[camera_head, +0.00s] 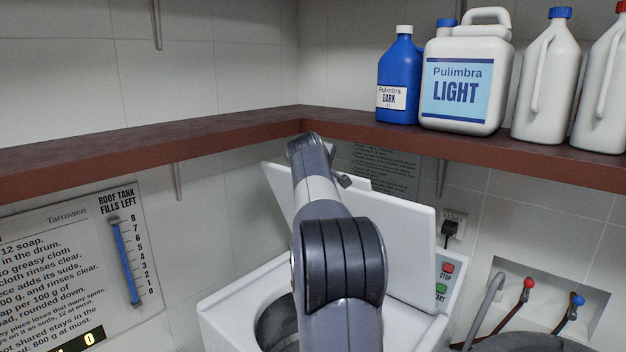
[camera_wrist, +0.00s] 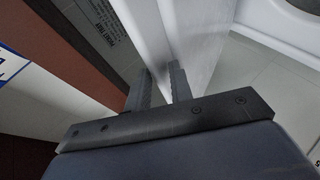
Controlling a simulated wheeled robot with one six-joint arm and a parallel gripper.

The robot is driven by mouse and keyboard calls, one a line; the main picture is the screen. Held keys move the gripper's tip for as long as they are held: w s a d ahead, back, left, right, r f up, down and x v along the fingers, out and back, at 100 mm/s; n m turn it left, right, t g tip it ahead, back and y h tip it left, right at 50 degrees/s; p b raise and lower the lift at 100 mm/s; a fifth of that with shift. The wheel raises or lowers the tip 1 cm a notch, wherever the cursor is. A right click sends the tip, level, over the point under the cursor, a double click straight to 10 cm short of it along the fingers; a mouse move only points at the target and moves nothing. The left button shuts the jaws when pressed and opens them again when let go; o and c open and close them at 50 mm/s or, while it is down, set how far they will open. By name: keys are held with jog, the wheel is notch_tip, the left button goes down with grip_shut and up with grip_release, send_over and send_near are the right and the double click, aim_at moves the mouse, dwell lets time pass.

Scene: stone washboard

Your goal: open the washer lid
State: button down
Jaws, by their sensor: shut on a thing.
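The white washer (camera_head: 240,300) stands below the shelf with its round drum opening (camera_head: 272,322) partly showing behind my arm. Its white lid (camera_head: 405,240) is raised, standing steeply above the opening and leaning back. In the wrist view, my gripper (camera_wrist: 163,82) has its two fingers on either side of the lid's edge (camera_wrist: 190,45), shut on it. In the camera_head view my arm covers the middle of the lid and part of the drum. The fingertips are hard to make out there.
A brown shelf (camera_head: 230,128) runs close above my wrist, holding a blue bottle (camera_head: 398,75), a white jug (camera_head: 468,50) and other white bottles. Red STOP (camera_head: 447,268) and green START (camera_head: 440,291) buttons are right of the lid. Taps (camera_head: 527,285) are farther right.

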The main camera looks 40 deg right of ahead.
jog(key=shift+w+d+r+p, duration=0.15)
jog(key=shift+d+r, duration=0.1)
jog(key=shift+d, duration=0.5)
jog(key=shift+w+d+r+p, duration=0.1)
jog(key=shift+d+r, duration=0.2)
jog(key=shift+d, duration=0.5)
jog(key=shift+w+d+r+p, duration=0.15)
jog(key=shift+d+r, duration=0.1)
jog(key=shift+d, duration=0.5)
jog(key=c, duration=1.5)
grip_release()
jog(key=b+v, duration=0.3)
jog(key=v, duration=0.8)
jog(key=shift+b, duration=0.3)
jog(key=shift+w+d, duration=0.1)
